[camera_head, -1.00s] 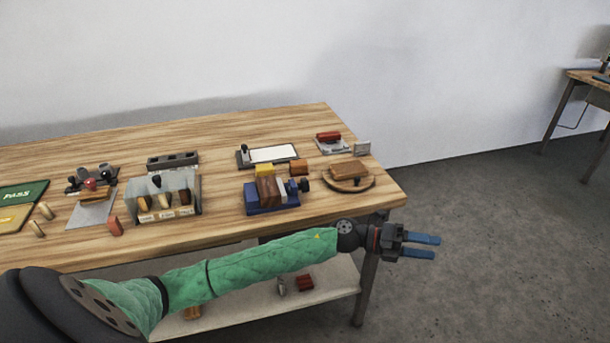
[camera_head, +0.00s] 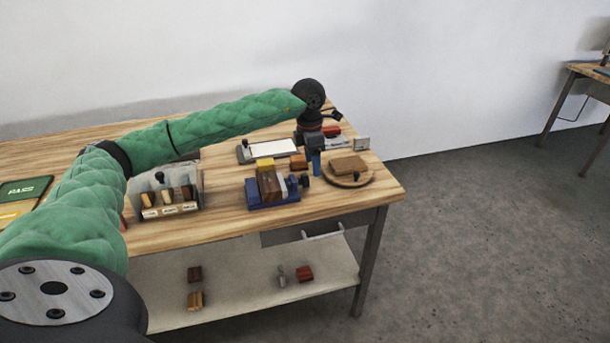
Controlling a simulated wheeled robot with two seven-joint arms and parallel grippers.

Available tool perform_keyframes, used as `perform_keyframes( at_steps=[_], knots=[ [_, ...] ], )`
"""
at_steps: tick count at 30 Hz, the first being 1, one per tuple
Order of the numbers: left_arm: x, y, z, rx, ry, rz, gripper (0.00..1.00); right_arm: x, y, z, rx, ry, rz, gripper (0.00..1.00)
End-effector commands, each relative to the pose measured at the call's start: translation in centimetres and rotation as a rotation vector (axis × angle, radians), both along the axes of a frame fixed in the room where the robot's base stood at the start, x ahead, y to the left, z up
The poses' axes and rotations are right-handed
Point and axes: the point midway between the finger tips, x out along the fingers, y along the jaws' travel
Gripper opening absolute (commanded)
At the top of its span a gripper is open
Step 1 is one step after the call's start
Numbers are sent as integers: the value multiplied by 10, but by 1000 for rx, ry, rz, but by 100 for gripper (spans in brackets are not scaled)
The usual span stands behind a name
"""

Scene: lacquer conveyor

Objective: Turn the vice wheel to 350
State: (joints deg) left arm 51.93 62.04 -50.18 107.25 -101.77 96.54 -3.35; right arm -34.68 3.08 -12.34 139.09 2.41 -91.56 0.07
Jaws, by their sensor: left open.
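The vice (camera_head: 262,201) is blue and stands near the front right of the workbench. Brown and yellow blocks sit in or on it. Its small dark wheel (camera_head: 305,181) is on its right side. My left gripper (camera_head: 316,164) points down, with blue fingers, just above and to the right of the wheel in the picture. It is open, and nothing shows between its fingers. Whether the fingers touch the wheel cannot be told. Any number or mark on the wheel is too small to read. My right gripper is out of view.
A round wooden board (camera_head: 352,180) with a block on it lies right of the gripper. An orange-brown block (camera_head: 298,162) and a white pad (camera_head: 272,149) lie behind the vice. A tool rack (camera_head: 165,196) stands to the left. The bench's right edge is close.

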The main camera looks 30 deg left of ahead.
Motion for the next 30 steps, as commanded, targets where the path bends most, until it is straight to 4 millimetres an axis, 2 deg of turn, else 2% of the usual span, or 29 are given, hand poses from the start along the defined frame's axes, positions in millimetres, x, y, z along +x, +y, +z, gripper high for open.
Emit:
perform_keyframes(
  at_steps=[1,3,6,17,21,30],
  knots=[
    [1,11,6,32,2,9,62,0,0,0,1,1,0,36],
    [0,21,9,61,8,18,62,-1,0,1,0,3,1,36],
    [-1,26,6,78,14,22,62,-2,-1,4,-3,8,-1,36],
    [-2,25,-42,75,16,21,62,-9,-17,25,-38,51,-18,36],
    [-1,25,-57,75,14,22,62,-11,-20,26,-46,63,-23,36],
    [-1,25,-67,74,12,21,62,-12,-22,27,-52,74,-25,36]
  ],
)
